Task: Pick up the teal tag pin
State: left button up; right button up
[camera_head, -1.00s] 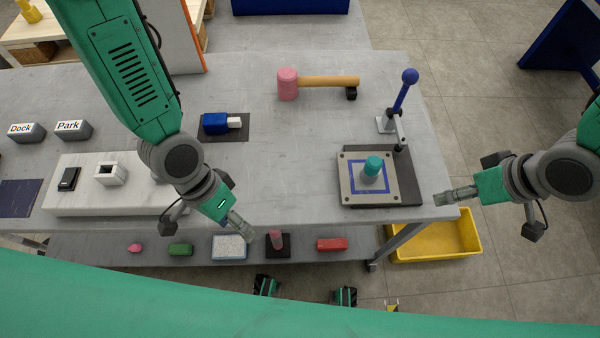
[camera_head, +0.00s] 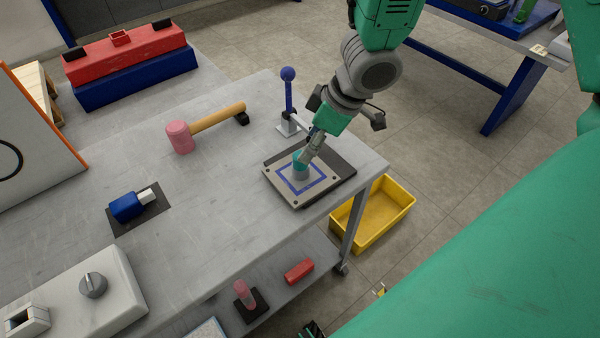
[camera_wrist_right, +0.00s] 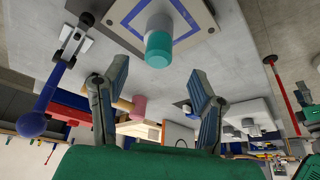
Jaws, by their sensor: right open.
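The teal tag pin (camera_head: 298,158) stands upright with its teal top on a grey round base, on a square plate with a blue outline (camera_head: 283,191) near the table's corner. In the right wrist view the teal pin (camera_wrist_right: 158,50) shows ahead of the fingertips, roughly centred between them, not enclosed. My right gripper (camera_head: 309,153) comes in from the upper right and overlaps the pin's top in the head view; contact cannot be told there. In the right wrist view my right gripper (camera_wrist_right: 157,72) is open and empty. My left gripper is not in view.
A blue-knobbed lever (camera_head: 288,92) stands just behind the plate. A pink-headed mallet (camera_head: 180,137) and a blue block (camera_head: 127,206) lie to the left. A yellow bin (camera_head: 376,222) sits on the floor beyond the table's right edge.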

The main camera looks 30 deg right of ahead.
aim_at(299, 154)
jog(key=b+x, duration=0.2)
jog(key=x, duration=0.3)
jog(key=shift+w+a+f, duration=0.2)
jog(key=shift+f, duration=0.1)
jog(key=shift+w+d+f, duration=0.1)
jog(key=shift+f, duration=0.1)
jog(key=shift+d, duration=0.3)
jog(key=shift+c, duration=0.8)
grip_shut()
jog(key=shift+a, duration=0.35)
